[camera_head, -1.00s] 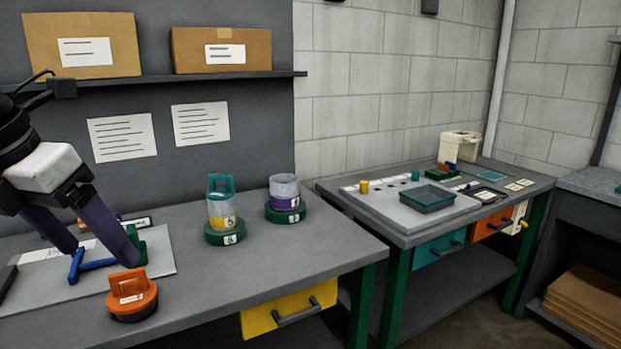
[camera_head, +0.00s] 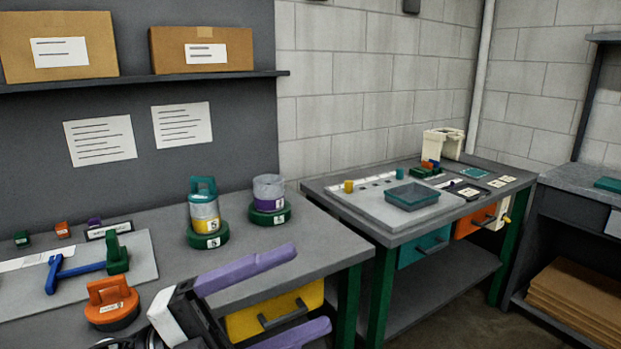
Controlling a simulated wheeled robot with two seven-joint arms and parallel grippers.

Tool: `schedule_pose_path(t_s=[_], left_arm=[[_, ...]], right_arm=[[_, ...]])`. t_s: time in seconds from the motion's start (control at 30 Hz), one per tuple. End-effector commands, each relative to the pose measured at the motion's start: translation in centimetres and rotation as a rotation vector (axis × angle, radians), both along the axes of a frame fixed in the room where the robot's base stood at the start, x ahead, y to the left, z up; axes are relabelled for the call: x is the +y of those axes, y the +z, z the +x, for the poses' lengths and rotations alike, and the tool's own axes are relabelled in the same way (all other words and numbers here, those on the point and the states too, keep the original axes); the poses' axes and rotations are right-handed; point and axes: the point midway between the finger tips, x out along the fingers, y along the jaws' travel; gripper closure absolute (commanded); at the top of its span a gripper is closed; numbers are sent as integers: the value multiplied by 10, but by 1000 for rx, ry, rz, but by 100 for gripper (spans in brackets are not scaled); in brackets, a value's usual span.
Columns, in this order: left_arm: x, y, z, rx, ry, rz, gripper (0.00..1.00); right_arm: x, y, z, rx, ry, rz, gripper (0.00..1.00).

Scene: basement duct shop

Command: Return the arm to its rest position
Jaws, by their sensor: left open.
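My left gripper (camera_head: 308,288) is at the bottom centre of the head view, with two purple fingers spread apart and pointing right. Nothing is between the fingers. It is in front of the near workbench (camera_head: 325,238) and overlaps the view of its front edge and yellow drawer (camera_head: 275,312). An orange-handled round tool (camera_head: 112,303) stands on the bench just left of the gripper's white body. My right gripper is not in view.
A grey board (camera_head: 135,262) with a blue-and-green handled tool (camera_head: 75,270) lies at left. Two canisters on green bases, one teal-topped (camera_head: 204,212) and one purple-banded (camera_head: 269,200), stand behind the gripper. A second bench holds a teal tray (camera_head: 411,197).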

Motion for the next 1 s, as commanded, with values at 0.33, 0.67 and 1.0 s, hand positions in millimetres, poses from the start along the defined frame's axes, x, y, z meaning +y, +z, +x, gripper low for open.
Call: schedule_pose_path(t_s=[0.33, 0.67, 1.0], left_arm=[[94, -202, 49, 921, 610, -437, 22], [135, -404, -71, 1615, 979, -451, 22], [137, -462, -148, 1885, 1087, -413, 22]], right_arm=[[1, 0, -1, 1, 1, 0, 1], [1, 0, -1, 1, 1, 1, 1], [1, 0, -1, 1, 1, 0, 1]])
